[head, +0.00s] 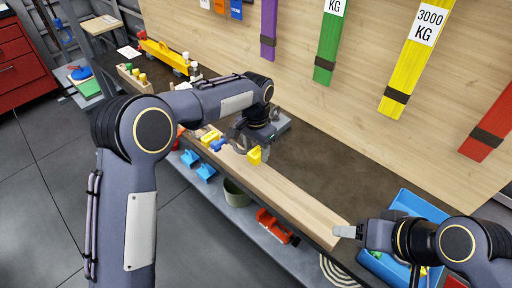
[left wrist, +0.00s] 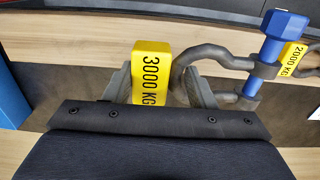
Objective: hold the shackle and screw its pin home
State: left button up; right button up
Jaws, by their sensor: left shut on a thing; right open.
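A grey bow shackle (left wrist: 181,66) with a blue pin (left wrist: 270,48) is near the bench's front edge. A yellow block marked 3000 KG (left wrist: 151,75) sits against its bow. My left gripper (head: 256,146) is shut on the shackle at this block, which lies between its fingers in the left wrist view (left wrist: 158,88). The blue pin passes through the shackle's eyes, its hex head standing clear of the upper eye; its depth of threading is unclear. The pin (head: 217,145) also shows in the head view. My right gripper (head: 346,232) is open and empty, well to the right.
A yellow block marked 2000 KG (left wrist: 293,59) is beside the pin, with another grey piece. A blue bin (head: 408,203) stands by my right gripper. Blue holders (head: 205,172), a green pot (head: 235,193) and a red item (head: 275,226) are below the bench edge.

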aim_at(256, 177)
pick_arm(q)
jog(key=shift+f+b, duration=3.15)
jog(key=shift+f, duration=1.95)
jog(key=o, duration=1.1)
jog(key=shift+c, duration=0.5)
jog(key=c, duration=1)
